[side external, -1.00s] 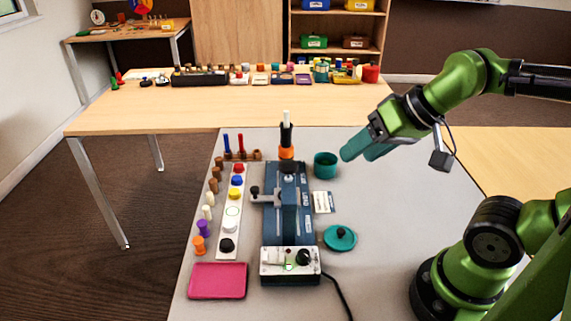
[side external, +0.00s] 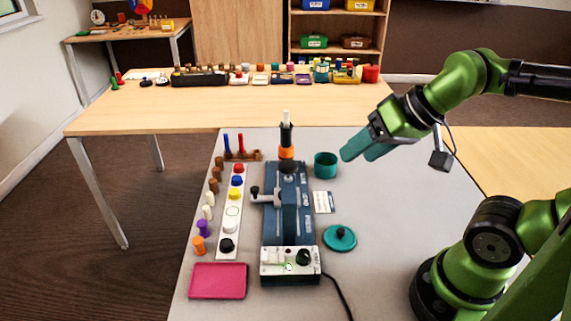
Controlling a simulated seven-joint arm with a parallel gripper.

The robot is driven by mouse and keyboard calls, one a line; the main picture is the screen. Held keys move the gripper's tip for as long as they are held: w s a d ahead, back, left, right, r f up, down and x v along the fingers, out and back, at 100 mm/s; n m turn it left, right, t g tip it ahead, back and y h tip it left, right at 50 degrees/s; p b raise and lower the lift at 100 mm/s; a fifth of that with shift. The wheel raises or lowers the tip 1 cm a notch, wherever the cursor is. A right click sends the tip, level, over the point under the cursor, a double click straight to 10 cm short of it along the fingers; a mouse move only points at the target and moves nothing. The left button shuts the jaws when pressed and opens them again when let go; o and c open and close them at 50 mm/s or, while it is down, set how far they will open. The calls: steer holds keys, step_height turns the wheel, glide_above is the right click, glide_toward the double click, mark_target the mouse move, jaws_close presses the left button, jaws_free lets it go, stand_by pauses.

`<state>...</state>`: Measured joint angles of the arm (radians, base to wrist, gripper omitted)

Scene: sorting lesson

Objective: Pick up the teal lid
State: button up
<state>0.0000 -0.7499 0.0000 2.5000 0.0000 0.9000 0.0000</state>
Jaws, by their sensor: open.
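The teal lid (side external: 340,239) is a round disc with a dark knob on top. It lies flat on the grey table, right of the blue machine's front end. A teal cup (side external: 325,165) stands farther back on the same table, with its open top up. My gripper (side external: 355,151) is in the air, up and to the right of the cup and well apart from the lid. Its teal-green fingers point down and left. Nothing shows between the fingers, and they are seen partly overlapped.
The blue machine (side external: 300,226) stands at mid-table, with a cable from its control box (side external: 290,265). A white card (side external: 323,202) lies between cup and lid. A strip of coloured discs (side external: 232,211), several pegs and a pink tray (side external: 218,281) are at left. Table right of the lid is clear.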

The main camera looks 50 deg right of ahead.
steer(key=shift+o, duration=0.2)
stand_by(0.3)
steer(key=o, duration=0.6)
steer(key=shift+o, duration=0.2)
steer(key=m+g+h, duration=0.2)
steer(key=m+g, duration=0.1)
steer(key=g, duration=0.4)
glide_above(341, 229)
step_height(341, 229, down, 19)
steer(key=shift+d+r, duration=0.15)
steer(key=shift+r, duration=0.05)
steer(key=shift+a+f, duration=0.2)
steer(key=shift+f, duration=2.6)
